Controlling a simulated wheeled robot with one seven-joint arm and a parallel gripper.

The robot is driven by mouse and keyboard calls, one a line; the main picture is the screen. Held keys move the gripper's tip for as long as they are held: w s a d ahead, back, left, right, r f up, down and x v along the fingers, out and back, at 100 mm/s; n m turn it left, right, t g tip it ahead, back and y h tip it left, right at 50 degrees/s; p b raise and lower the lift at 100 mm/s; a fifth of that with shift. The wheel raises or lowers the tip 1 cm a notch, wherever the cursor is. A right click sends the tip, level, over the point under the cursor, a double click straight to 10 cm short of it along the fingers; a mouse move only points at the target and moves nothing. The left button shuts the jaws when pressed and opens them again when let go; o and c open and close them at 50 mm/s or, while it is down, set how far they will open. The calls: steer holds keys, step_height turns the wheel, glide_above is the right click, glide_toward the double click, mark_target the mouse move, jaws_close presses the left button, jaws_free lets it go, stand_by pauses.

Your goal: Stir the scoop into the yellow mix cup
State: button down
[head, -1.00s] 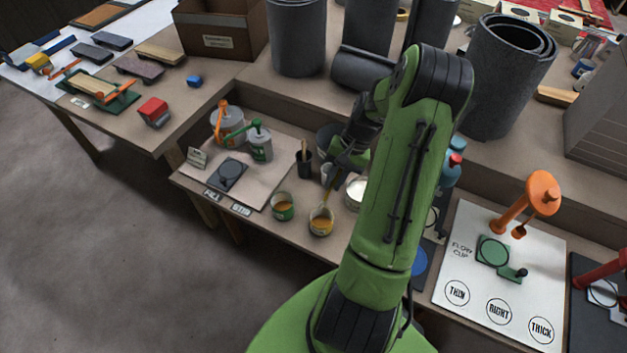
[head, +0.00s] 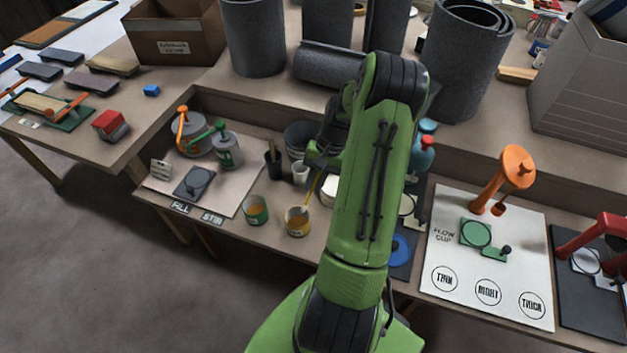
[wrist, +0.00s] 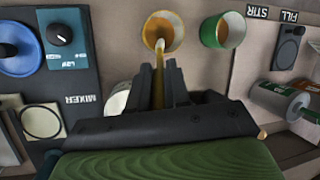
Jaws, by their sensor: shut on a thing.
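The yellow mix cup (head: 297,225) stands near the front edge of the middle bench, and it also shows at the top of the wrist view (wrist: 178,32). It has orange-yellow contents. My gripper (head: 320,163) is behind and above the cup, partly hidden by my arm. In the wrist view my gripper (wrist: 159,75) is shut on the yellow scoop (wrist: 159,88). The scoop slants down from the fingers, and its lower end is inside the cup's mouth. How deep it sits is hard to tell.
A green cup (head: 256,212) stands close to the left of the yellow one. The mixer panel (wrist: 72,70) lies on the yellow cup's other side. Two pump cans stand farther left.

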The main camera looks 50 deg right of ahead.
mark_target(306, 204)
steer(key=shift+b+x, duration=1.8)
steer(key=shift+x, duration=1.45)
